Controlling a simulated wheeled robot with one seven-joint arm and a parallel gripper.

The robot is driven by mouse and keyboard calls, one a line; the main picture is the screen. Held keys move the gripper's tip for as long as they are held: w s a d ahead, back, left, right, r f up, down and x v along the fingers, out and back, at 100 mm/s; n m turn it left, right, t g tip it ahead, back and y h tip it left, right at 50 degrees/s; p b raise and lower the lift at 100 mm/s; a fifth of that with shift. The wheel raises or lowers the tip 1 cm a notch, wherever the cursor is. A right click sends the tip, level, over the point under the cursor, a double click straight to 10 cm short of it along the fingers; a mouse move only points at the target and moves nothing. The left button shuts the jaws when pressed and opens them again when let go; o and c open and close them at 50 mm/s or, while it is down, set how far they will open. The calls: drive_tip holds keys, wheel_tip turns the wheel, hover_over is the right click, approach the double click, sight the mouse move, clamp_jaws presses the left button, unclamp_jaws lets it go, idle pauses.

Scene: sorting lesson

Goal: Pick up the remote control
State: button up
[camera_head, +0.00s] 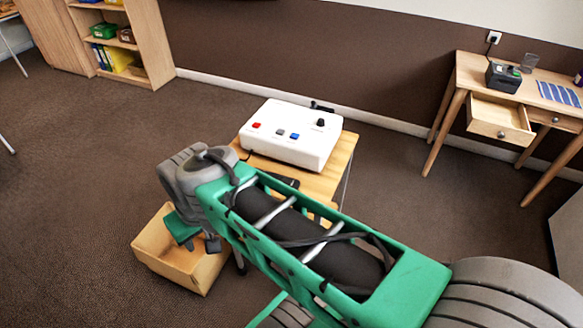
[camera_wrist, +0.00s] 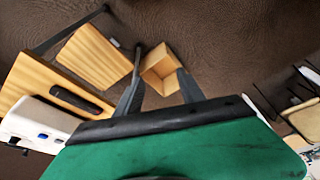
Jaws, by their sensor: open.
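The remote control is most likely the long black object (camera_wrist: 83,99) lying on the small wooden table beside the white button box in the wrist view. In the head view, a dark flat piece of it (camera_head: 284,180) shows on the table, and my arm hides the rest. My gripper (camera_head: 196,240) is open and empty, hanging to the left of the table above a wooden box on the floor. In the wrist view, its two fingers stand apart (camera_wrist: 160,62), with the black object to their left.
The white box (camera_head: 292,135) with coloured buttons and a knob stands on the small wooden table (camera_head: 343,157). An open wooden box (camera_head: 183,268) sits on the floor below my gripper. A desk (camera_head: 465,75) with an open drawer stands right; a shelf (camera_head: 150,50) stands back left.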

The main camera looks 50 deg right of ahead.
drive_tip(key=shift+o, duration=1.4)
drive_tip(key=w+d+m, duration=0.4)
drive_tip(key=w+m, duration=0.1)
drive_tip(key=m, duration=0.1)
drive_tip(key=shift+d+m+b, duration=0.3)
drive_tip(key=shift+b, duration=0.1)
drive_tip(key=shift+o, duration=0.6)
drive_tip(key=w+d+f+m+y, duration=0.1)
drive_tip(key=w+d+m, duration=0.3)
drive_tip(key=d+m, duration=0.6)
drive_tip(key=shift+w+d+f+b, duration=0.15)
drive_tip(key=shift+d+f+b, duration=0.05)
drive_tip(key=shift+f+b, duration=0.25)
drive_tip(key=m, duration=1.4)
approach(275, 178)
drive_tip(key=shift+f+t+y+b, duration=0.35)
drive_tip(key=shift+t+y+b, duration=0.05)
drive_tip(key=shift+b, duration=0.05)
drive_tip(key=x, duration=0.7)
drive_tip(key=shift+d+f+b, duration=0.25)
drive_tip(key=shift+f+b, duration=0.1)
